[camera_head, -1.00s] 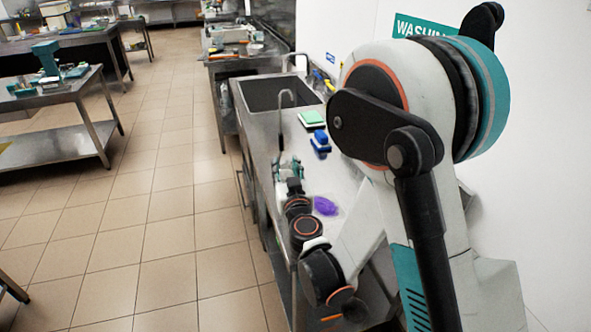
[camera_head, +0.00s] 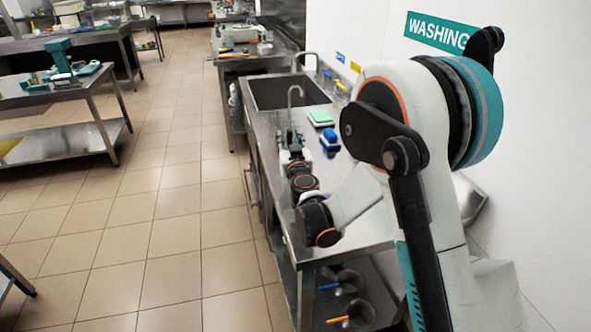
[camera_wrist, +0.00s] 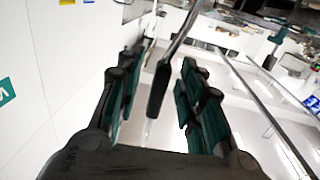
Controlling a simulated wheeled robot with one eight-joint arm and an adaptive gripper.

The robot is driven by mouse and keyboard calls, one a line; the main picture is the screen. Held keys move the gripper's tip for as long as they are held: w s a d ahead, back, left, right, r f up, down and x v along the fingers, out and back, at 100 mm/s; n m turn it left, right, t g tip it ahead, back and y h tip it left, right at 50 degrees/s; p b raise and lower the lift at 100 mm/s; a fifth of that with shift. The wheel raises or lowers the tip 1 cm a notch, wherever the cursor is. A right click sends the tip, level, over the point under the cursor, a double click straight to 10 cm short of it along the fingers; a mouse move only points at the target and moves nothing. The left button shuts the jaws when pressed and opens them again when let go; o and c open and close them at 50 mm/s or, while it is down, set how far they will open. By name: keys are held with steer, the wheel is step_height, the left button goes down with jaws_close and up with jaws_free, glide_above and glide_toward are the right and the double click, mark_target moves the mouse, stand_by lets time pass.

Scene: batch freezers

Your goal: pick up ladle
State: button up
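A slender tool with a black handle (camera_wrist: 158,90) and a metal shaft, apparently the ladle, shows in the wrist view. Its handle end lies between my fingers, with gaps visible on both sides. No bowl shows there. My gripper (camera_wrist: 162,62) is open around or just behind the handle; no contact shows. In the head view my gripper (camera_head: 291,150) is over the steel counter, small and partly hidden by my wrist. A thin grey rod with a hooked top (camera_head: 290,108) rises just beyond it; I cannot tell whether this is the ladle or a tap.
The counter holds a sink (camera_head: 262,92), a green-and-white sponge (camera_head: 321,117) and a blue-and-white item (camera_head: 330,139). The wall with the WASHING sign (camera_head: 437,33) stands right. Pans with coloured handles (camera_head: 347,281) lie below the counter. The tiled floor left is clear.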

steer(key=shift+w, duration=0.1)
steer(key=shift+c, duration=0.6)
jaws_close()
steer(key=shift+r, duration=0.15)
